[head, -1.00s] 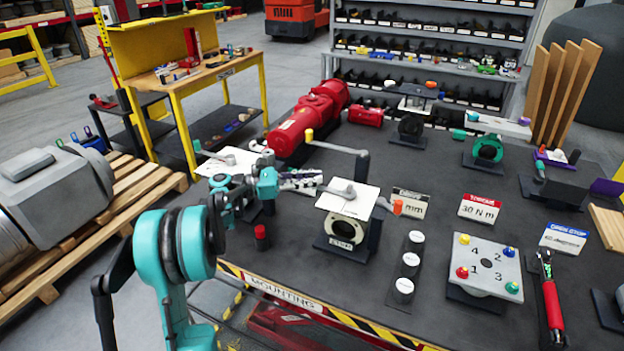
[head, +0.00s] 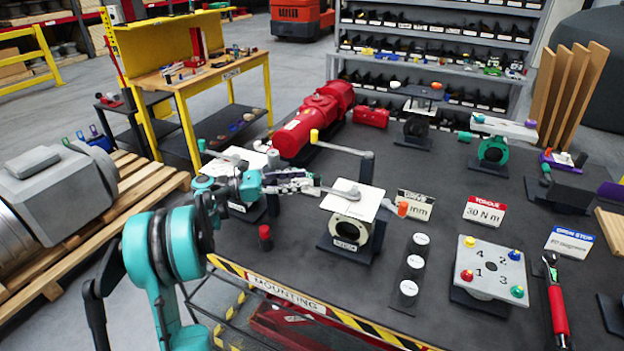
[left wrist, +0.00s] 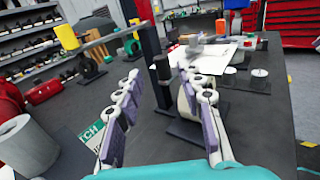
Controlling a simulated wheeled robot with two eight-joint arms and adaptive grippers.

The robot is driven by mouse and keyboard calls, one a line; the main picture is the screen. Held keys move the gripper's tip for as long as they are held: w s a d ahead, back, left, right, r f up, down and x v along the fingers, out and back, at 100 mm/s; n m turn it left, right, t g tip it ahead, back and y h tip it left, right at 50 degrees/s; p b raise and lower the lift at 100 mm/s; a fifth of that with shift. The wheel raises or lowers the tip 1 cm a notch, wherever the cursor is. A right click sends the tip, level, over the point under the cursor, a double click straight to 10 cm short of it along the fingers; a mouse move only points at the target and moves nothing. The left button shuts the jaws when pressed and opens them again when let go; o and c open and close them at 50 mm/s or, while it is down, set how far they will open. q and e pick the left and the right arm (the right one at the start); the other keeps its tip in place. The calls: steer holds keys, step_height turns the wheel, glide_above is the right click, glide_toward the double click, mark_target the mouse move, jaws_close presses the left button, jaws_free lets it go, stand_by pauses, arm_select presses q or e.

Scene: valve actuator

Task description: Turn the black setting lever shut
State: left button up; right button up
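The valve (head: 350,220) stands on the bench, with a white plate on top and a dark round opening in front. A grey lever (head: 338,191) lies across the plate, its left end towards my left gripper (head: 302,184). An upright black grip (left wrist: 162,76) shows in the left wrist view, between the two spread fingers of my left gripper (left wrist: 160,112). The fingers stand apart on either side of it; I see no clear contact. I take this grip to be the lever's black end, but the fingers hide it in the head view. My right gripper is not in view.
A dark post (head: 365,168) with a grey arm and yellow knob (head: 314,136) rises behind the valve. An orange knob (head: 402,209) is at its right. Three white-topped cylinders (head: 415,262) stand right.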

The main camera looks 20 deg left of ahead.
arm_select(q)
steer(key=v, duration=0.6)
steer(key=shift+s+a, duration=0.2)
steer(key=shift+a, duration=0.05)
